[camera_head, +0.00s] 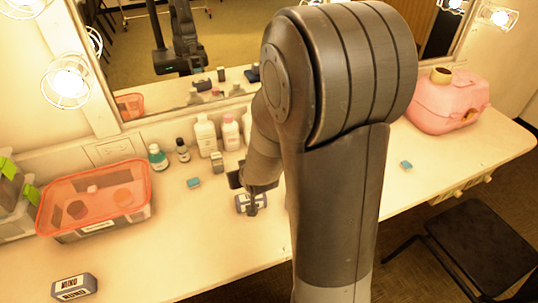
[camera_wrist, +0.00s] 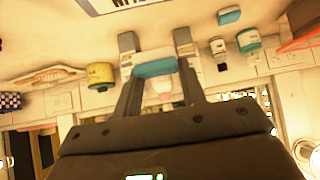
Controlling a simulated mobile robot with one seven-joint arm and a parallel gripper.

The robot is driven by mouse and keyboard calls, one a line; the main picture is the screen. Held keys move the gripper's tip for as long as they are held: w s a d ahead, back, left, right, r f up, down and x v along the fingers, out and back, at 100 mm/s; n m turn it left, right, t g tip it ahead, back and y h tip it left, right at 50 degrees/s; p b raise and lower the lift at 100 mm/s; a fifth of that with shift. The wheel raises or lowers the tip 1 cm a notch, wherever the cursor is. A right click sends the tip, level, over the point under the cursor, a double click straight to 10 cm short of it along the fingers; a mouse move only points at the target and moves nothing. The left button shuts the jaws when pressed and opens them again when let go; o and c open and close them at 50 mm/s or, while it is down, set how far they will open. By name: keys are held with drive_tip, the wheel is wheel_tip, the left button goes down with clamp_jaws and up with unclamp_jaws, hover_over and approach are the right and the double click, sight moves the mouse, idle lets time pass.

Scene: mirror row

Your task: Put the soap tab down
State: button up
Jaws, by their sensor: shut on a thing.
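My gripper (camera_wrist: 155,42) is shut on a blue soap tab (camera_wrist: 155,68), which sits crosswise between its two dark fingers in the wrist view. In the head view my gripper (camera_head: 252,192) is low over the table, beside my large arm link. The held tab does not show clearly there. Whether it touches the table cannot be told. Another blue tab (camera_head: 193,182) lies on the table left of my gripper; a blue tab also shows at the top of the wrist view (camera_wrist: 229,15). A third blue tab (camera_head: 406,164) lies to the right of my arm.
A lettered box (camera_head: 242,204) is right by my gripper; another (camera_head: 74,288) lies front left. Bottles (camera_head: 205,136) line the mirror side. An orange-rimmed bin (camera_head: 100,225) stands left, a pink case (camera_head: 448,103) right. Table between bin and gripper is mostly clear. My arm hides the middle.

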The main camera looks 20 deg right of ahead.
drive_tip(key=shift+d, duration=0.2)
drive_tip(key=w+d+m+h, duration=0.2)
drive_tip(key=d, duration=0.7)
drive_tip(key=w+d+m+h, duration=0.1)
drive_tip(key=w+d+m, duration=0.15)
drive_tip(key=d, duration=0.75)
drive_tip(key=s+d+m+g+h, duration=0.2)
drive_tip(key=s+d+m, duration=0.1)
drive_tip(key=d, duration=1.7)
drive_tip(key=s+d+m+g+h, duration=0.3)
drive_tip(key=s+d+m, duration=0.3)
drive_tip(key=s+d, duration=2.4)
drive_tip(key=w+f, duration=0.2)
drive_tip(key=w, duration=0.2)
drive_tip(key=w+d+f, duration=0.1)
drive_tip(key=w+f, duration=0.1)
drive_tip(key=w, duration=0.2)
drive_tip(key=w+d+f, duration=0.1)
drive_tip(key=w+f, duration=0.1)
drive_tip(key=w, duration=0.2)
drive_tip(key=shift+w+d+f, duration=0.15)
drive_tip(key=shift+w+f, duration=0.05)
drive_tip(key=shift+f, duration=2.15)
drive_tip(key=shift+f, duration=0.2)
